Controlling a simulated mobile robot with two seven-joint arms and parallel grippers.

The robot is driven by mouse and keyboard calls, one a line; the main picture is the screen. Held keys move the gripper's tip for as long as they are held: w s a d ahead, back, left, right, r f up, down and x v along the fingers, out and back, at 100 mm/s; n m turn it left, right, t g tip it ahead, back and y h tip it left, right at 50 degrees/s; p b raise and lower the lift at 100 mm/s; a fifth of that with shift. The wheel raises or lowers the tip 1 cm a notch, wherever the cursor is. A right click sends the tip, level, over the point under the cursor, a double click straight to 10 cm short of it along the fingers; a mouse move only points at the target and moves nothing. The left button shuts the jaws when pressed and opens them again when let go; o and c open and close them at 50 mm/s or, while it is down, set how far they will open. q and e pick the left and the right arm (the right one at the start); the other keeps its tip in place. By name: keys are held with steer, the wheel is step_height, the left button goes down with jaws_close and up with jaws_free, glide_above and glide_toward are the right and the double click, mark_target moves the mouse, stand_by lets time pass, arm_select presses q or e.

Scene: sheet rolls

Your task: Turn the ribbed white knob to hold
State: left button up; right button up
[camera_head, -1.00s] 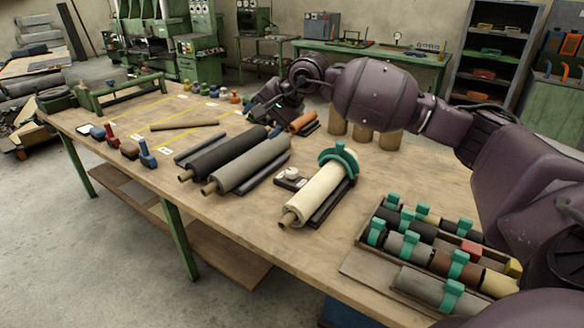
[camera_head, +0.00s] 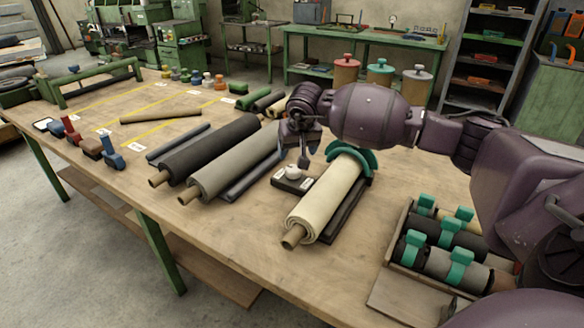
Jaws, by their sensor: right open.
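The ribbed white knob (camera_head: 293,171) sits on a small dark block (camera_head: 283,184) with white labels on the bench, left of the cream roll. The labels are too small to read. My right gripper (camera_head: 303,158) comes in from the right and points down just above and slightly right of the knob. It is open with nothing in it. I cannot tell whether a fingertip touches the knob. My left gripper is out of view.
A cream roll (camera_head: 318,203) with a teal clamp (camera_head: 352,157) lies right of the knob block. Grey (camera_head: 233,167) and black (camera_head: 208,149) rolls lie to the left. A wooden tray (camera_head: 402,219) of clamped rolls stands at lower right. The bench front is clear.

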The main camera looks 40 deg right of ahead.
mark_target(293, 169)
steer(key=b+x, duration=0.1)
steer(key=x, duration=0.8)
steer(key=c, duration=0.9)
